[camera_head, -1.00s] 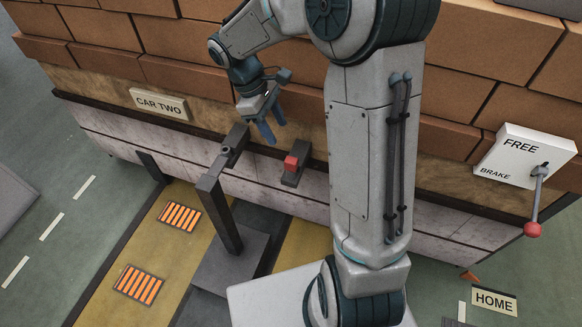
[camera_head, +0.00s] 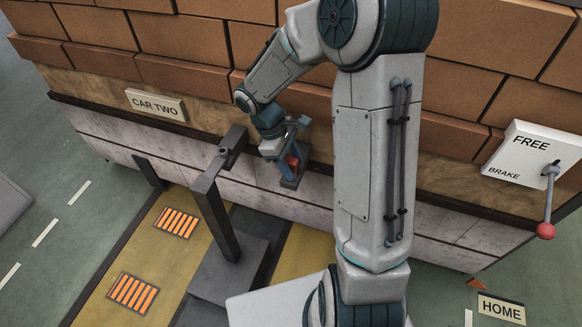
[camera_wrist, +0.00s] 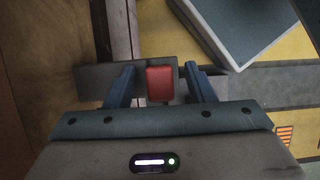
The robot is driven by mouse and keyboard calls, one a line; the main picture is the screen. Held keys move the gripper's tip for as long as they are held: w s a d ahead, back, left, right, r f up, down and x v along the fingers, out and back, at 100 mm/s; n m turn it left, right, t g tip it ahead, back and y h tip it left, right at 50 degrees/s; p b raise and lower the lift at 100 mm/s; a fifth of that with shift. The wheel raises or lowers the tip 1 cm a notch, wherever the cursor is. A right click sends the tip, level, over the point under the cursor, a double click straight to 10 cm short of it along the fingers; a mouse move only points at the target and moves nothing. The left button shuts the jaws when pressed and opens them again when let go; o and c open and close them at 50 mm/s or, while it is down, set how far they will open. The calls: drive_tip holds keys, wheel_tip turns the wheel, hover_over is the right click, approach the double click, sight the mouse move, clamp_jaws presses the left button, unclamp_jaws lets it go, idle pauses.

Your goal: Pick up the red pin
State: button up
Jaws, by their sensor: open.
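The red pin (camera_head: 292,161) shows as a small red block on a dark grey bracket (camera_head: 290,184) at the car's side. In the wrist view the red pin (camera_wrist: 160,83) lies between the two blue fingers of my gripper (camera_wrist: 161,80). A gap shows on each side of the pin, the wider one on the right, so the fingers are open around it and not closed on it. In the head view my gripper (camera_head: 293,160) is at the bracket and partly hides the pin. The pin's lower part is hidden.
A dark post with a coupling arm (camera_head: 218,205) stands left of the bracket. Brick stacks (camera_head: 190,50) load the car behind my gripper. A brake panel (camera_head: 525,155) with a red-knobbed lever (camera_head: 547,205) is at the right. A CAR TWO sign (camera_head: 156,104) is at the left.

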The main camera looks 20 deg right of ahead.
drive_tip(key=shift+c, duration=0.3)
clamp_jaws()
drive_tip(key=shift+r, duration=0.15)
